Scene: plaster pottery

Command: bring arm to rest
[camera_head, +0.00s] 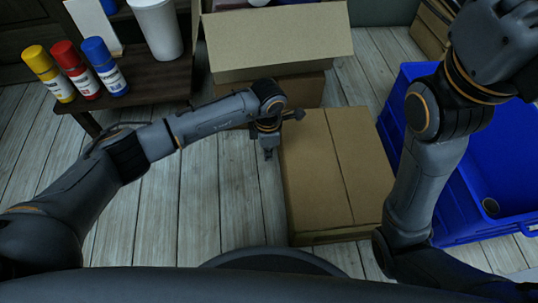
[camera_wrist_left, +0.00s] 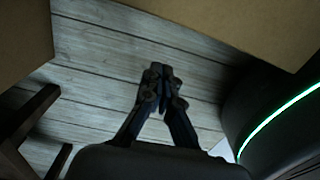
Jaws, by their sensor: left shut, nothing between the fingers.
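My left arm comes in from the left in the head view and bends over the floor near the closed box. My left gripper (camera_head: 268,154) points down beside the left edge of that box, shut and empty. In the left wrist view the left gripper (camera_wrist_left: 160,72) has its fingers together over the bare plank floor. My right arm stands raised at the right in the head view, and its wrist reaches the top right corner. The right gripper's fingers do not show.
A closed cardboard box (camera_head: 330,165) sits on the floor at centre. An open cardboard box (camera_head: 280,45) is behind it. A blue crate (camera_head: 470,228) is at the right. A dark table (camera_head: 160,82) at the left bears yellow, red and blue cans. Floor (camera_head: 190,210) is clear at left.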

